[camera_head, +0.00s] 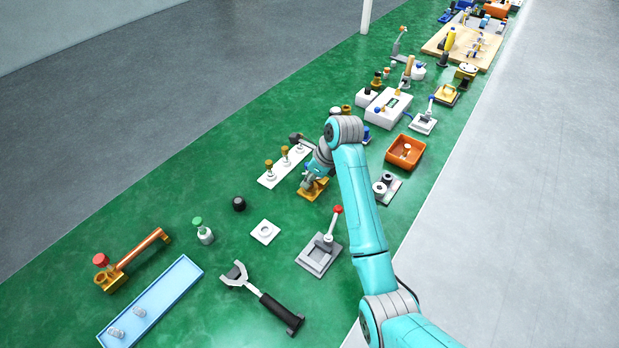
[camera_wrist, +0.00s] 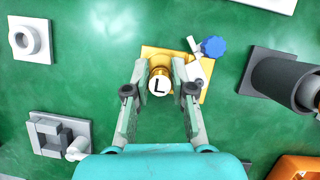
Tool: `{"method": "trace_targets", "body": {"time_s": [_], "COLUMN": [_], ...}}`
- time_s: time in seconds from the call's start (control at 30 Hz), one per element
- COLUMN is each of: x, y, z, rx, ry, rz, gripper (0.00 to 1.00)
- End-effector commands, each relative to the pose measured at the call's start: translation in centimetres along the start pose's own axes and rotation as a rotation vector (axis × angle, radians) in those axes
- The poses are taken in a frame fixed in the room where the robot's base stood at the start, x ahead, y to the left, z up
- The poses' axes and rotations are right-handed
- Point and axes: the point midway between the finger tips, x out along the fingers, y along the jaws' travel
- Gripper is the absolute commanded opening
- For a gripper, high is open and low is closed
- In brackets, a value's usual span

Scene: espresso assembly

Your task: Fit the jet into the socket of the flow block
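In the wrist view a brass jet (camera_wrist: 160,72) with a white top marked "L" stands between the fingertips of my gripper (camera_wrist: 160,68). Both fingers appear to touch its sides. Behind it lies the yellow flow block (camera_wrist: 148,52), which has a pale lever with a blue knob (camera_wrist: 213,46) at its right. The jet overlaps the block, and its lower end and the socket are hidden, so I cannot tell whether it is seated. In the head view my gripper (camera_head: 312,178) is down over the flow block (camera_head: 314,194), and the jet is hidden there.
A white rack (camera_head: 272,180) with brass-topped pieces stands left of the block in the head view. A grey press with a red-knobbed lever (camera_head: 320,253) is nearer me. An orange bin (camera_head: 405,163) and a dark-based fixture (camera_head: 394,190) lie to the right.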

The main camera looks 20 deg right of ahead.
Motion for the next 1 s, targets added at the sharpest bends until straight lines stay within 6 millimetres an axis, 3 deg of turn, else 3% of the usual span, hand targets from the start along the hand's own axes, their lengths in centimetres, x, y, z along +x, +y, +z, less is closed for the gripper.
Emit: {"method": "trace_targets", "body": {"time_s": [0.03, 0.1, 0.47, 0.8, 1.0], "x": [0.0, 0.0, -0.5, -5.5, -7.2], "y": [0.0, 0.0, 0.0, -0.1, 0.0], "z": [0.0, 0.0, 0.0, 0.0, 0.0], "rx": [0.000, 0.000, 0.000, 0.000, 0.000], "ry": [0.000, 0.000, 0.000, -0.002, 0.000], "rz": [0.000, 0.000, 0.000, -0.003, -0.001], "gripper": [0.40, 0.51, 0.51, 0.51, 0.51]}}
